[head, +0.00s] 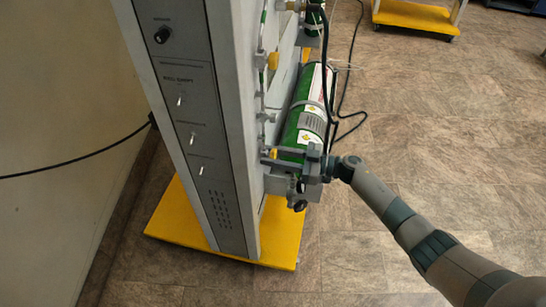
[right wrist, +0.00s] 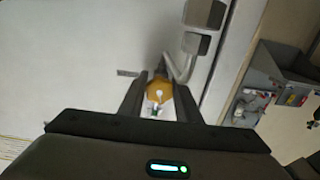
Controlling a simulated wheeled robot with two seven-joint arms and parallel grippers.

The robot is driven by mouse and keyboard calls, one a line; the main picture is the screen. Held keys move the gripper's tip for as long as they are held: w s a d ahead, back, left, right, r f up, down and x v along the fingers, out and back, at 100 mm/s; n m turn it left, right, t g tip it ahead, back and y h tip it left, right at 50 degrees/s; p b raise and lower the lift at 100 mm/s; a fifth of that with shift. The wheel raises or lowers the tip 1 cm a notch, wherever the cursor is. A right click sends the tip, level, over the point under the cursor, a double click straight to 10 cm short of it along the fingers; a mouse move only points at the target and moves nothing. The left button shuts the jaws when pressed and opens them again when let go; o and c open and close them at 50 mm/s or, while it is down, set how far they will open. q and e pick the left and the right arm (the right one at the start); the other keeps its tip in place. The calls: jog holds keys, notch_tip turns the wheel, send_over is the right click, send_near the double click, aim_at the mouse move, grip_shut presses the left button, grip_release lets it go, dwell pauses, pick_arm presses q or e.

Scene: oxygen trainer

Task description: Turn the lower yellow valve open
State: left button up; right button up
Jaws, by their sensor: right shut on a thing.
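The lower yellow valve (head: 273,153) sits low on the side of the trainer, beside a green cylinder (head: 305,120). My right gripper (head: 281,161) reaches it from the right and partly hides it. In the right wrist view the yellow valve (right wrist: 158,92) shows between the two dark fingers, and the gripper is shut on it. How far the valve is turned cannot be told. The upper yellow valve (head: 273,61) is higher on the same side, apart from the gripper. My left gripper is not in view.
The trainer's grey panel (head: 196,120) with a knob and switches stands on a yellow base (head: 170,220). A black cable (head: 358,95) hangs and lies by the cylinder. A wall is at the left. The tiled floor (head: 440,130) at the right is mostly clear.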

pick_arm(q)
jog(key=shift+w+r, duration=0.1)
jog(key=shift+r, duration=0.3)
pick_arm(e)
jog(key=shift+n, duration=0.6)
jog(key=o, duration=1.1)
jog(key=shift+c, duration=0.2)
jog(key=shift+v, duration=0.9)
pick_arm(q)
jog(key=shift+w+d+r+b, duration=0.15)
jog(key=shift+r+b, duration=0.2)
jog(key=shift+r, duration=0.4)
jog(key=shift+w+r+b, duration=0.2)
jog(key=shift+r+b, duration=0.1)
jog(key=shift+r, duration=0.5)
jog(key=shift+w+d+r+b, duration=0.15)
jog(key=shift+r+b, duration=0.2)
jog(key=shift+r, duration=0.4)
pick_arm(e)
jog(key=v, duration=1.5)
jog(key=shift+d, duration=0.3)
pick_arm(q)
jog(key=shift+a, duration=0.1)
